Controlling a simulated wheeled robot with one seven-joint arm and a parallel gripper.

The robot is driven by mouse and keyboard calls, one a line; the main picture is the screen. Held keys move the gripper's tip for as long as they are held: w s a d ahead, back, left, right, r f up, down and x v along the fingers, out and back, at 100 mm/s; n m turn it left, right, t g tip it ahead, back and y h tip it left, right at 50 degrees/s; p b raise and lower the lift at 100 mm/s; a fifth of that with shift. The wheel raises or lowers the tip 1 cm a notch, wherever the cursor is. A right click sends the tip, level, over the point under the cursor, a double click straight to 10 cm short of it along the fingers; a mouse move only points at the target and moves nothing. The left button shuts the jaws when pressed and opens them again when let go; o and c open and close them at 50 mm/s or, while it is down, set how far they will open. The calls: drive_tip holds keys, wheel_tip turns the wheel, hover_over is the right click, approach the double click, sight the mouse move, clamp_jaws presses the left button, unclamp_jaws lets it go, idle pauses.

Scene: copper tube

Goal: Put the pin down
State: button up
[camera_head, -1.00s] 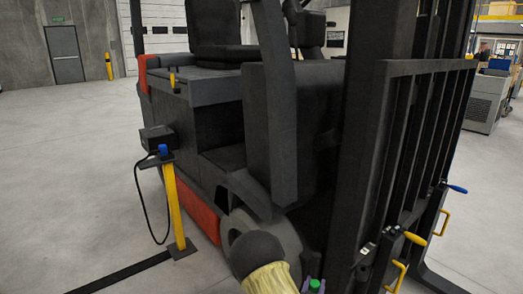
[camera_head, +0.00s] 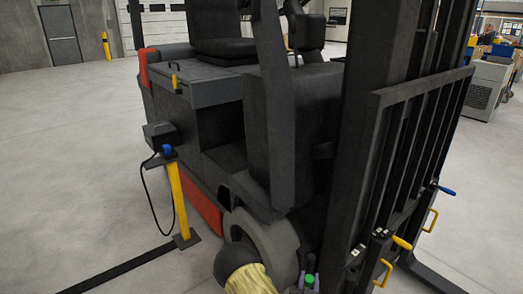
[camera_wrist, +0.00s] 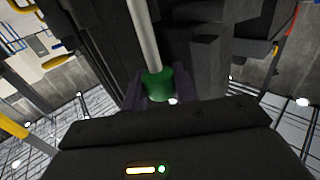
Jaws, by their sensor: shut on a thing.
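The pin shows in the wrist view as a pale metal rod with a green head (camera_wrist: 158,84). My gripper (camera_wrist: 155,92) is shut on the green head, and the rod extends away from it toward the dark forklift parts. In the head view the green head (camera_head: 309,280) is small at the bottom edge, between my gripper's fingers (camera_head: 308,287), just left of the forklift's mast. The rod is hidden there. The pin is held in the air; I see no contact with any surface.
The dark forklift (camera_head: 290,130) fills the middle. Its fork carriage (camera_head: 400,200) at right carries a yellow-handled part (camera_head: 402,243), a blue-handled part (camera_head: 447,191) and yellow loop handles (camera_head: 430,220). A yellow post (camera_head: 178,200) with a black box stands at left. Grey floor (camera_head: 70,160) is open at left.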

drive_tip(key=s+r+n+y+p, duration=0.1)
drive_tip(key=s+r+y+p, duration=0.1)
drive_tip(key=r+p, duration=0.6)
drive_tip(key=s+r+n+y+p, duration=0.1)
drive_tip(key=r+p, duration=0.6)
drive_tip(key=p, duration=0.7)
drive_tip(key=shift+s+d+r+n+y+p, duration=0.15)
drive_tip(key=shift+s+r+n+y+p, duration=0.25)
drive_tip(key=shift+s, duration=0.35)
drive_tip(key=shift+w+d, duration=0.1)
